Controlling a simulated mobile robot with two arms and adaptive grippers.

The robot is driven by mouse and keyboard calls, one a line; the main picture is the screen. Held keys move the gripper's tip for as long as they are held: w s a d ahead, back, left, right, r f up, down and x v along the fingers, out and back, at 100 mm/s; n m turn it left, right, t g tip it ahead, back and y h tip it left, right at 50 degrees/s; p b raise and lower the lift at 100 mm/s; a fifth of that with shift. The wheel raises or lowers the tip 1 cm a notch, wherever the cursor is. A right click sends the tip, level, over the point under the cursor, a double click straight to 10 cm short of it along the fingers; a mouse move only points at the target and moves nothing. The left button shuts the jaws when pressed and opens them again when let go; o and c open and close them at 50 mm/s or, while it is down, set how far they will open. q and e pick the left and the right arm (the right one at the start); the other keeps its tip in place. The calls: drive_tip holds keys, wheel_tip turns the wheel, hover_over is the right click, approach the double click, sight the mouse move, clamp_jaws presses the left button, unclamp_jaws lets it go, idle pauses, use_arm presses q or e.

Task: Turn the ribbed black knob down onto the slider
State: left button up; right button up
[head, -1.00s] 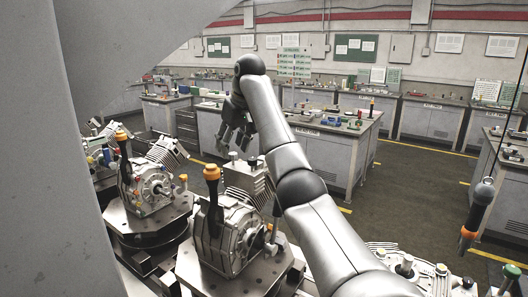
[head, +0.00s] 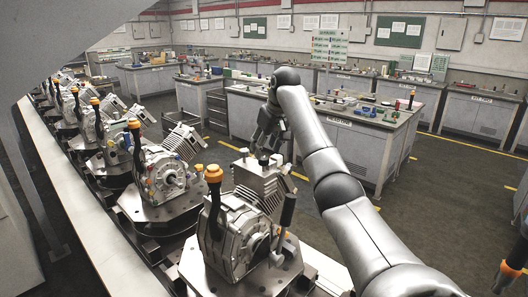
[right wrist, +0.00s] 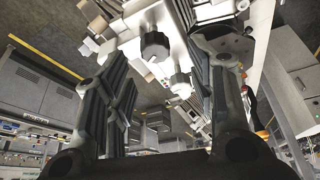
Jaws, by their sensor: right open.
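The ribbed black knob (head: 264,160) stands on top of the finned grey block of the nearest fixture (head: 258,184). In the right wrist view the knob (right wrist: 155,46) shows dark and round, beyond the fingers and between them. A paler knob (head: 244,153) stands beside it, and it also shows in the right wrist view (right wrist: 180,83). I cannot tell which part is the slider or how far the knob is screwed down. My right gripper (head: 268,140) is open, pointing down just above the black knob. Its two fingers (right wrist: 165,72) are spread and nothing is between them.
The nearest unit (head: 232,240) carries an upright black lever with an orange cap (head: 214,173) left of the block. A second black handle (head: 287,210) rises on its right. More such units (head: 162,175) line the conveyor (head: 75,215). Workbenches stand behind, across open floor.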

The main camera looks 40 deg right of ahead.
sight(264, 158)
drive_tip(key=x, duration=0.2)
drive_tip(key=d+p+x, duration=0.1)
drive_tip(key=x, duration=0.1)
drive_tip(key=shift+s, duration=0.15)
drive_tip(key=shift+a+f, duration=0.1)
drive_tip(key=shift+a, duration=0.05)
drive_tip(key=shift+a+f, duration=0.1)
drive_tip(key=shift+a, duration=0.1)
drive_tip(key=shift+d, duration=0.1)
drive_tip(key=shift+c, duration=0.3)
drive_tip(key=c, duration=1)
use_arm(q)
drive_tip(key=shift+w+d+r, duration=0.1)
drive_tip(key=shift+d+r, duration=0.8)
drive_tip(key=shift+d, duration=0.25)
use_arm(e)
drive_tip(key=shift+o, duration=0.2)
